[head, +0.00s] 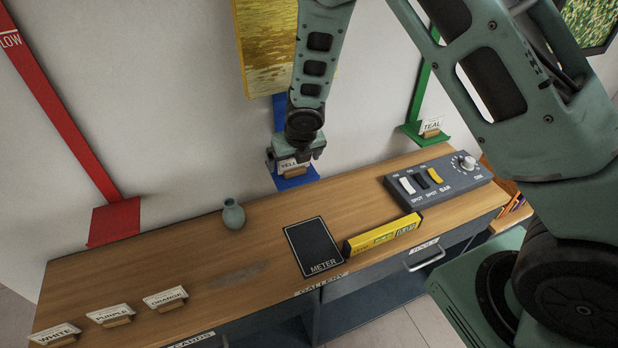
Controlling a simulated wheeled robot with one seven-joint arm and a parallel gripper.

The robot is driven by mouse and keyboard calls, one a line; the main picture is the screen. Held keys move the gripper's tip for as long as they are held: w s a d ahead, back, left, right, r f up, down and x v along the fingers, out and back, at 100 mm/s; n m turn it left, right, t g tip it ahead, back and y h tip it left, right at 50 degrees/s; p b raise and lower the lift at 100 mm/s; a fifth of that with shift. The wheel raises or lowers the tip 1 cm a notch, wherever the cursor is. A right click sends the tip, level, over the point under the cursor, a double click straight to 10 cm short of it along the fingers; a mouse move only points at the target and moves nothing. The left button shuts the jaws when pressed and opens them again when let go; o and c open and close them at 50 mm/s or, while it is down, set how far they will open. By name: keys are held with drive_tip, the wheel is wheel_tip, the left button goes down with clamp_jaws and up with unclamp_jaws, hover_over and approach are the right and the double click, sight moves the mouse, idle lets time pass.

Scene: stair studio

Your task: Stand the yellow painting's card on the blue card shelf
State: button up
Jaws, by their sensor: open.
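The yellow painting's card (291,164), lettered "YELL" with the rest hidden, sits upright in a small wooden holder at the blue card shelf (298,181). It appears to rest on the shelf, though the contact is hard to see. My gripper (290,160) is open right at the card, with its fingers around or just above it, and hides part of it. The yellow painting (264,50) hangs on the wall above, partly behind my arm.
A red shelf (115,221) is empty; a green shelf (420,131) holds a TEAL card (431,125). WHITE, PURPLE (113,315) and ORANGE (166,297) cards stand on the wooden counter (190,250), with a vase (233,214), METER mat (312,247), yellow level (383,234) and switch box (440,184).

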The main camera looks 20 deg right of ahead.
drive_tip(key=v, duration=0.3)
drive_tip(key=shift+w, duration=0.1)
drive_tip(key=s+a+r+m+g+b, duration=0.1)
drive_tip(key=s+a+r+m+b, duration=0.1)
drive_tip(key=s+m, duration=0.7)
drive_tip(key=s+a+r+m+g+b, duration=0.2)
drive_tip(key=s+m+b, duration=0.1)
drive_tip(key=s+m, duration=0.7)
drive_tip(key=s+a+r+m+g+b, duration=0.1)
drive_tip(key=s+a+r+m+b, duration=0.1)
drive_tip(key=s+m, duration=0.7)
drive_tip(key=s+r, duration=0.1)
drive_tip(key=s, duration=0.3)
drive_tip(key=shift+s+a+g+y+b, duration=0.15)
drive_tip(key=shift+s+g+y+b, duration=0.05)
drive_tip(key=shift+g+y+b, duration=0.15)
